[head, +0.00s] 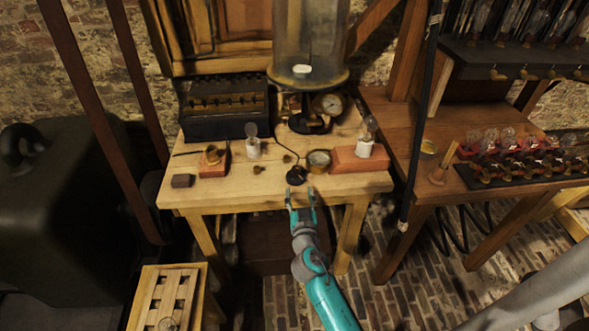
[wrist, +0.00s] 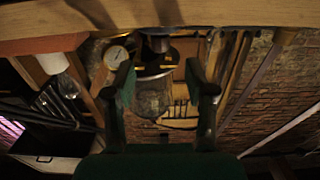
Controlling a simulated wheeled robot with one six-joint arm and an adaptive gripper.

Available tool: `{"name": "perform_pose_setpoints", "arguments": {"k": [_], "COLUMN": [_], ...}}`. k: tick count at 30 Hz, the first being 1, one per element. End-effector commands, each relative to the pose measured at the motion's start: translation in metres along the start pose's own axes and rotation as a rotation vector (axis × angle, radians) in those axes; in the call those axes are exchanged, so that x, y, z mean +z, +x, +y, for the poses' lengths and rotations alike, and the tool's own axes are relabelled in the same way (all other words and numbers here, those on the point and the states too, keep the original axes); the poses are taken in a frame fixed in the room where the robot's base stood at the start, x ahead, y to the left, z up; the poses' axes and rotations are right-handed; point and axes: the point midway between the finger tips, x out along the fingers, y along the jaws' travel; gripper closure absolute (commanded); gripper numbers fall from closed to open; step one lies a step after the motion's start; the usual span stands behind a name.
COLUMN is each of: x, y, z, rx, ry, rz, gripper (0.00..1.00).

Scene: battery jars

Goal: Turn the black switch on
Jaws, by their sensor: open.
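The black switch (head: 296,175) is a small round black piece with a thin dark wire, lying near the front edge of the wooden table (head: 240,193). My gripper (head: 302,192) is open and empty. It is at the table's front edge, just in front of the switch and slightly right of it in the head view. Whether it touches the switch cannot be told. In the wrist view, my two fingers (wrist: 164,88) stand apart with nothing held between them. That view looks upside down, and I cannot make out the switch there.
A glass jar on a black stand (head: 309,122) is behind. A small red block (head: 213,160) and a black box (head: 225,108) are to the left.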

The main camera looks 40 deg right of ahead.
Motion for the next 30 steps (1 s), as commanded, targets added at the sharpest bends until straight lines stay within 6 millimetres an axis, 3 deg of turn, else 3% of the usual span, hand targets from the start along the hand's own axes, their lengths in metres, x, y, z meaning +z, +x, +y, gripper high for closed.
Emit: {"name": "perform_pose_setpoints", "arguments": {"k": [12,18,30], "x": [-0.001,0.0,0.0], "y": [0.067,0.091,0.101], "z": [0.001,0.0,0.0], "rx": [0.001,-0.001,-0.001], "ry": [0.0,0.0,0.0], "rz": [0.0,0.0,-0.001], "gripper": [0.45,0.45,0.45]}}
